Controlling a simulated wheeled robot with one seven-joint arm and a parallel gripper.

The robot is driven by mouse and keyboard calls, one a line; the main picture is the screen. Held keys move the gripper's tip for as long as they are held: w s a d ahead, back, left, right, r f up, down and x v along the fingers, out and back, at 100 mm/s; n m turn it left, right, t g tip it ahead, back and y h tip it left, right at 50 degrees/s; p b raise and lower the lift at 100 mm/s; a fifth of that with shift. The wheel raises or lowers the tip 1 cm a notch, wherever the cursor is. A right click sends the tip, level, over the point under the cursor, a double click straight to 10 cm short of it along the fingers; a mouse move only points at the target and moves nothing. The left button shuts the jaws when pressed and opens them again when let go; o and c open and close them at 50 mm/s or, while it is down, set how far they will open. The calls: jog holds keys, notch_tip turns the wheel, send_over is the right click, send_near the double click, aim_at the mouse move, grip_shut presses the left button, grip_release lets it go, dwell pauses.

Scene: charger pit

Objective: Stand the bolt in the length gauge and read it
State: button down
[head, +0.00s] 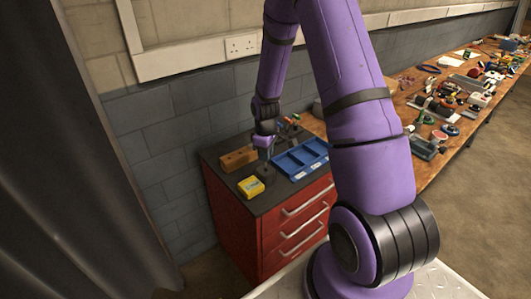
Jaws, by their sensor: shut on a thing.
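My gripper (266,154) points down over the top of the red drawer cabinet, between a brown wooden block and a blue tray. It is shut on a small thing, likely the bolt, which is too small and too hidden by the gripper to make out. The brown block (238,158) lies at the back left of the cabinet top; I cannot tell whether it is the length gauge. A yellow box-like thing (251,187) sits at the front left, in front of my gripper.
The blue compartment tray (301,158) lies right of my gripper. Small tools stand behind it. The dark cabinet top (272,197) is bare near the front edge. A grey block wall (160,150) stands close behind. A cluttered wooden bench (405,160) runs off to the right.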

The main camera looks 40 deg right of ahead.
jog(key=shift+f, duration=2.5)
dwell(0.8)
jog(key=c, duration=0.9)
grip_release()
notch_tip(320, 180, up, 11)
jog(key=shift+f, duration=0.1)
dwell(0.5)
